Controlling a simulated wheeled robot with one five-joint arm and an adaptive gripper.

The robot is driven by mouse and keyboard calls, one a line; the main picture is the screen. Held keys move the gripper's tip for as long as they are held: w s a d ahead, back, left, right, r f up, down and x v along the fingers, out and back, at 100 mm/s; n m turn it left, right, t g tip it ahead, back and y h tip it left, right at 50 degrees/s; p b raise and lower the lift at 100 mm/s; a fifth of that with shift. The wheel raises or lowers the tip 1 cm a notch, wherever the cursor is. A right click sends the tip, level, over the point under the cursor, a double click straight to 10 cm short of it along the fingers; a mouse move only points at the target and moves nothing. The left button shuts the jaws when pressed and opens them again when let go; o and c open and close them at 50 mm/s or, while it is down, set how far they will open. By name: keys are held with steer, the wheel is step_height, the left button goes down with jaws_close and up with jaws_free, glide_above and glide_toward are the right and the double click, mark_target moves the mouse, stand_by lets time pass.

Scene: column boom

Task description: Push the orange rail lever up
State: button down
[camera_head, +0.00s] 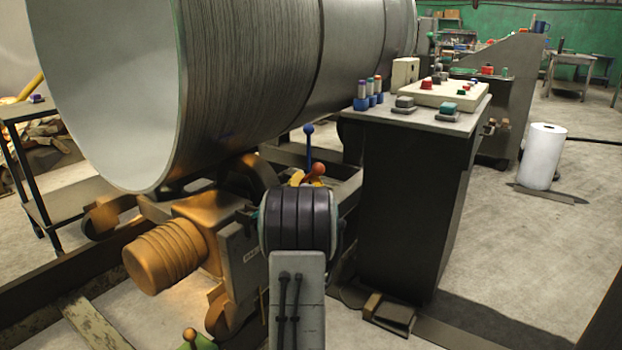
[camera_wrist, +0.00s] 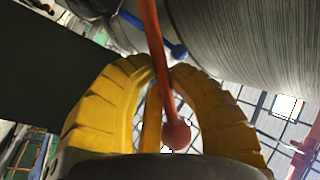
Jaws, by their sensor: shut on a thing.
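The orange rail lever (camera_wrist: 160,60) runs down between my fingertips in the wrist view, and its ball knob (camera_wrist: 175,135) sits on the palm side of the tips. In the head view the orange knob (camera_head: 318,169) shows just beyond my wrist. My gripper (camera_wrist: 164,68) has yellow ribbed fingers that close on the lever's shaft below the knob. In the head view only small yellow parts of my gripper (camera_head: 298,178) show, and my arm hides most of it. The foot of the orange lever is hidden there.
A blue lever (camera_head: 309,145) stands close behind the orange one. A large metal cylinder (camera_head: 250,70) lies over rollers and an orange motor (camera_head: 165,255) at left. A dark control console (camera_head: 415,190) stands close at right. Open floor lies farther right.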

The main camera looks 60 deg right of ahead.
steer(key=shift+w+r, duration=0.1)
steer(key=shift+r, duration=0.15)
steer(key=c, duration=1.1)
jaws_free()
steer(key=shift+a, duration=0.1)
steer(key=shift+v, duration=6.05)
steer(key=shift+f, duration=0.15)
